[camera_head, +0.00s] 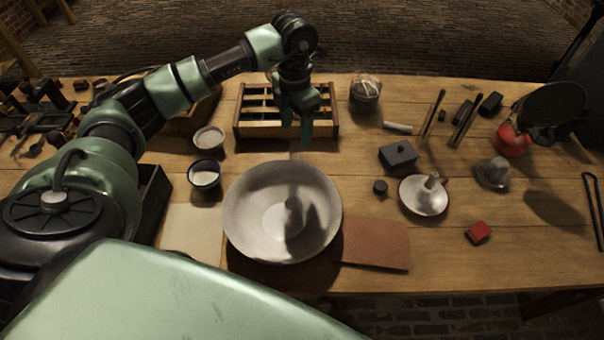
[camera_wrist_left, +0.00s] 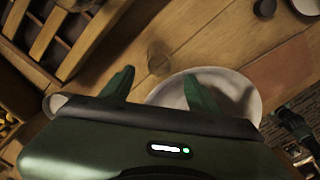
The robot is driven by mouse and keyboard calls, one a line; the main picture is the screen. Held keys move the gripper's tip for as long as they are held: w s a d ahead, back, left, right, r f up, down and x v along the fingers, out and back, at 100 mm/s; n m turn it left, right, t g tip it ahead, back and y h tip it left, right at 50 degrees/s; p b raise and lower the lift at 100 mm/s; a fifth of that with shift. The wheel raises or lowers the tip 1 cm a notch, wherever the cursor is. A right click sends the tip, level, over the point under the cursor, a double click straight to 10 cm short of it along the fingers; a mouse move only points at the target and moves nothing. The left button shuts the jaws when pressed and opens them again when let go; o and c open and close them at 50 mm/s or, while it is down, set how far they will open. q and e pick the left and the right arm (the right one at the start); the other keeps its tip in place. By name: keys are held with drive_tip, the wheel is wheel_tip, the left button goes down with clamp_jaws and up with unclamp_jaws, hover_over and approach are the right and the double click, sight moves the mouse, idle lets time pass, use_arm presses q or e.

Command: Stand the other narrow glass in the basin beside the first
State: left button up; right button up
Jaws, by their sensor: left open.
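The basin (camera_head: 237,203) is a wide pale bowl at the table's front, left of centre; it also shows in the wrist view (camera_wrist_left: 240,88). Shadow falls inside it, and I cannot make out a glass there for certain. My left gripper (camera_head: 296,132) points down behind the basin, in front of the slatted wooden rack. Its fingers are apart with nothing seen between them; they also show in the wrist view (camera_wrist_left: 158,78). A faint round patch (camera_wrist_left: 160,60) lies beyond the fingers, either clear glass or wood grain. No narrow glass is clearly visible.
The slatted rack (camera_head: 243,130) is behind the gripper. A glass jar (camera_head: 365,94) stands right of it. A dark cup (camera_head: 204,176) and small pale bowl (camera_head: 208,138) are left. A brown mat (camera_head: 376,244) and white dish (camera_head: 423,202) are right. A dark mechanism (camera_wrist_left: 295,125) may be my right gripper.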

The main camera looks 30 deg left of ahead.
sight(296, 149)
use_arm(q)
drive_tip(key=shift+n, duration=0.7)
wheel_tip(296, 149, down, 8)
drive_tip(key=shift+r+p, duration=0.1)
drive_tip(key=shift+p, duration=1.1)
drive_tip(key=shift+f, duration=0.2)
clamp_jaws()
